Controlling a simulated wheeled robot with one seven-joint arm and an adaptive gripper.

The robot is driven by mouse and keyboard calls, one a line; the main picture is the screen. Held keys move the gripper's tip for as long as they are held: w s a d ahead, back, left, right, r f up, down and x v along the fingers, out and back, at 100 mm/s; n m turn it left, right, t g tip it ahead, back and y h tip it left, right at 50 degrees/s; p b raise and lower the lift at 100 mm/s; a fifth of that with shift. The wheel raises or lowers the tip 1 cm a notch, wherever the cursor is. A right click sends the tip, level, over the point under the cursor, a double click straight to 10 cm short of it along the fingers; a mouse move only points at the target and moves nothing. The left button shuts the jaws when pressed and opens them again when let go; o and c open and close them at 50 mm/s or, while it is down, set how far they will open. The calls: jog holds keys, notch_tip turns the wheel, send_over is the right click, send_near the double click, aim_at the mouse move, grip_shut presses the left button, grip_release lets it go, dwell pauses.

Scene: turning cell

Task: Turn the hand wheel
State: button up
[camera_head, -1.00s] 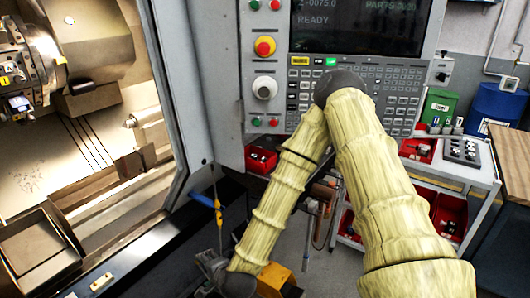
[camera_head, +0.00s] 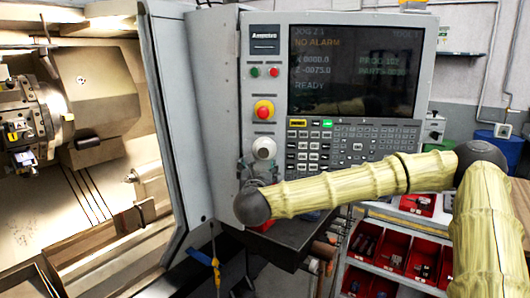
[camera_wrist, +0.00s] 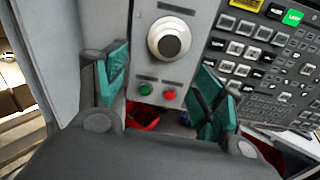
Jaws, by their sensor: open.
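The hand wheel (camera_head: 264,148) is a round, pale knob with a dark centre on the machine's control panel, below the red emergency stop button. In the wrist view the hand wheel (camera_wrist: 169,40) sits just beyond the fingertips, roughly midway between them. My gripper (camera_wrist: 162,75) is open, with teal finger pads spread to either side and nothing between them. In the head view my gripper (camera_head: 247,170) shows only in part, just below and left of the hand wheel, with my wrist hiding the rest. I cannot tell how far the fingers are from the panel.
The red emergency stop (camera_head: 264,110) is above the hand wheel and the keypad (camera_head: 345,142) is to its right. In the wrist view a green button (camera_wrist: 145,89) and a red button (camera_wrist: 169,95) lie below it. The machine door edge (camera_head: 182,120) stands to the left.

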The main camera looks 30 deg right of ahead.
aim_at(264, 152)
jog(key=shift+m, duration=0.5)
jog(key=p+x, duration=0.1)
jog(key=x, duration=0.2)
jog(key=r+p+x, duration=0.1)
jog(key=p+x, duration=0.1)
jog(key=x, duration=0.1)
jog(key=d+p+x, duration=0.1)
jog(key=p+x, duration=0.1)
jog(key=x, duration=0.1)
jog(key=shift+s+d+r, duration=0.1)
jog(key=shift+d+r, duration=0.15)
jog(key=shift+r, duration=0.05)
jog(key=shift+x, duration=0.8)
jog(key=shift+f, duration=0.1)
jog(key=shift+s, duration=0.1)
jog(key=c, duration=1)
